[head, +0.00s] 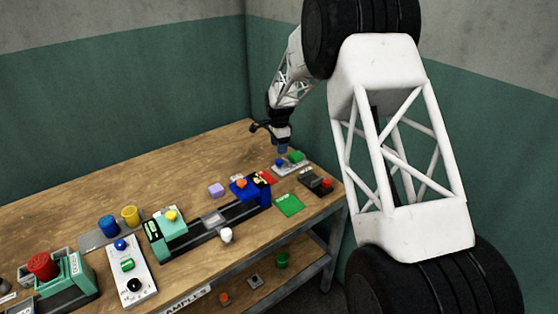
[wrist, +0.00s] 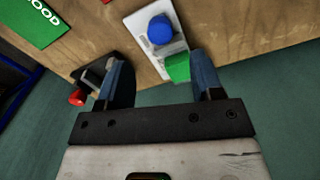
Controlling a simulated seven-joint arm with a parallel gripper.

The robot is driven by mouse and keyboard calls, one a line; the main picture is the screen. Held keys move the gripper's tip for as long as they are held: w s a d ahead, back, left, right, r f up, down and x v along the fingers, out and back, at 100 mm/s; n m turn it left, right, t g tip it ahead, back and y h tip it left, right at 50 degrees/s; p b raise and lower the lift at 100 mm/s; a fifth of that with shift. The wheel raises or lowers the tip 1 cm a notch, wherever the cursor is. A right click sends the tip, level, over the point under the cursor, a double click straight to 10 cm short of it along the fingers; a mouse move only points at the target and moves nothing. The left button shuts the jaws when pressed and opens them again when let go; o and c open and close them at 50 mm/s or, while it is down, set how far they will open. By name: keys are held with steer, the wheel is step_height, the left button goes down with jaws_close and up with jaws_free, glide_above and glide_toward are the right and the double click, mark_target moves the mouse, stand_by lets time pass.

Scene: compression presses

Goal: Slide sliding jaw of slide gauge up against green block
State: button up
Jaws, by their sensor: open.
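A pale plate (head: 291,169), which looks like the slide gauge, lies near the right back corner of the bench. It carries a round blue knob (head: 280,162) and a green block (head: 296,157). The wrist view shows the plate (wrist: 143,23), the blue knob (wrist: 160,30) and the green block (wrist: 177,68) close together. My gripper (head: 281,149) points down just above the plate. In the wrist view my gripper (wrist: 161,65) is open, with the green block between its fingers in the picture, nearer the right one. I see no contact.
A dark device with a red knob (head: 327,183) stands beside the plate and shows near my left finger in the wrist view (wrist: 77,97). A green card (head: 289,205) and a large teal-and-blue press (head: 212,220) lie to the left. The bench edge is close by.

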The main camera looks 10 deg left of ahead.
mark_target(279, 160)
steer(key=shift+f, duration=3.65)
steer(key=c, duration=0.8)
steer(key=shift+w+d, duration=1)
steer(key=o, duration=0.8)
steer(key=shift+r, duration=0.1)
step_height(279, 160, up, 8)
